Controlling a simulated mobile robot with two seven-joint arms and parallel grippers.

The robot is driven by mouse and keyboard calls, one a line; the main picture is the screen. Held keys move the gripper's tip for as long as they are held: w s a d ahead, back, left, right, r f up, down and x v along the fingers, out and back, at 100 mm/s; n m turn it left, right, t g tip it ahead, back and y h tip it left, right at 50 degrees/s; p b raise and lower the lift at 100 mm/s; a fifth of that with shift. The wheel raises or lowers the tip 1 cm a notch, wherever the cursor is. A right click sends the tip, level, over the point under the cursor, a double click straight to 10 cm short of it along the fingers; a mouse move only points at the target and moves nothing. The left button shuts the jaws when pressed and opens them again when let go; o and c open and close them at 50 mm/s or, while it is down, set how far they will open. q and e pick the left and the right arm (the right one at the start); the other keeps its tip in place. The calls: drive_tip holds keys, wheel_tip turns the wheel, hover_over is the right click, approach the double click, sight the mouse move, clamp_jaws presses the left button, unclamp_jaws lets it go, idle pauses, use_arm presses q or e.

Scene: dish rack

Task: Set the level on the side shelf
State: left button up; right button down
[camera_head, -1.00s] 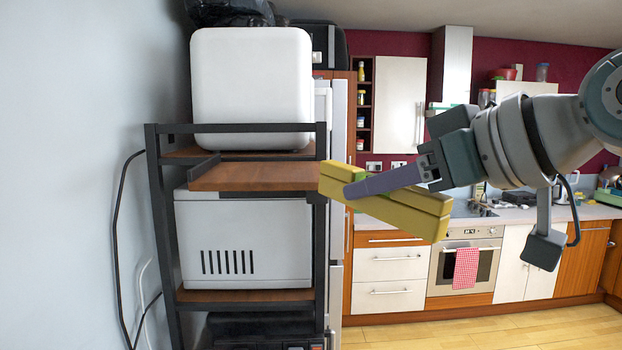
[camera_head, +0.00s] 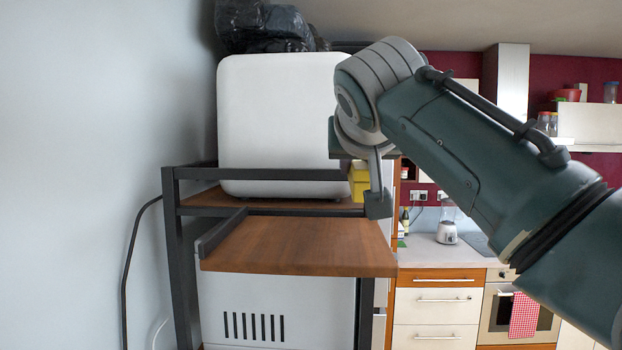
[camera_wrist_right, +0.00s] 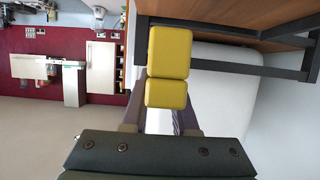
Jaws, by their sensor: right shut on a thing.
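The yellow level (camera_wrist_right: 168,60) is gripped by my right gripper (camera_wrist_right: 163,112), whose two fingers close on its sides in the right wrist view. In the head view only a small yellow part of the level (camera_head: 359,180) shows; my right wrist and arm hide the rest. The level is at the right side of the rack, near the white box's lower right corner. The side shelf (camera_head: 300,247) is the bare wooden board on the rack's front, nearer to me and lower in the picture than the level. My left gripper is out of view.
A large white box (camera_head: 275,120) stands on the rack behind the side shelf, with black bags (camera_head: 262,25) on top. A dark metal frame (camera_head: 178,240) and rail (camera_head: 222,233) border the left. The board's top is clear. Kitchen counters (camera_head: 440,255) stand behind to the right.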

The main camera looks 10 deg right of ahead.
drive_tip(key=shift+w+r, duration=0.1)
drive_tip(key=shift+w, duration=0.05)
idle(0.3)
wheel_tip(320, 180, down, 7)
drive_tip(key=b, duration=0.4)
drive_tip(key=shift+r+b, duration=0.2)
drive_tip(key=shift+b, duration=0.15)
drive_tip(key=shift+p, duration=0.5)
drive_tip(key=shift+f+g+p, duration=0.25)
drive_tip(key=shift+g+p, duration=0.05)
drive_tip(key=shift+p, duration=0.1)
